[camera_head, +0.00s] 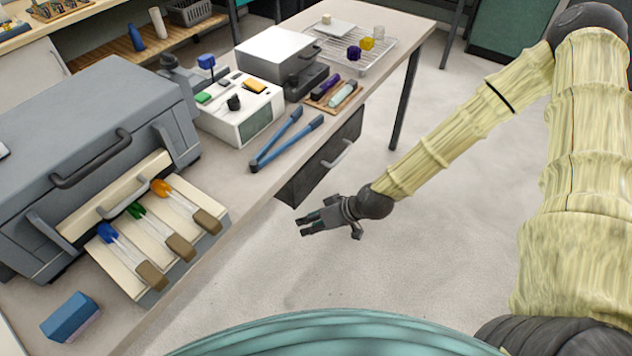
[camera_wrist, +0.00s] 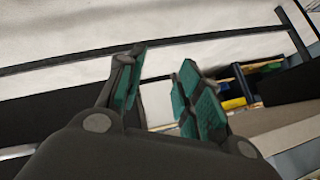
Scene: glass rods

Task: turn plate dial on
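A white instrument (camera_head: 238,112) stands on the bench with a black dial (camera_head: 234,102), coloured blocks or buttons on top and a green screen on its front. I cannot tell for sure which of the two is the plate. My gripper (camera_head: 304,223) hangs over the floor in front of the bench, apart from both. In the wrist view my gripper (camera_wrist: 163,62) is open, with nothing between its green-padded fingers. No dial can be made out there.
A wire rack (camera_head: 358,52) holds small coloured pieces. At left stand a grey oven-like machine (camera_head: 85,120), a tray of glass rods (camera_head: 150,285) and a blue block (camera_head: 70,316). The floor is clear.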

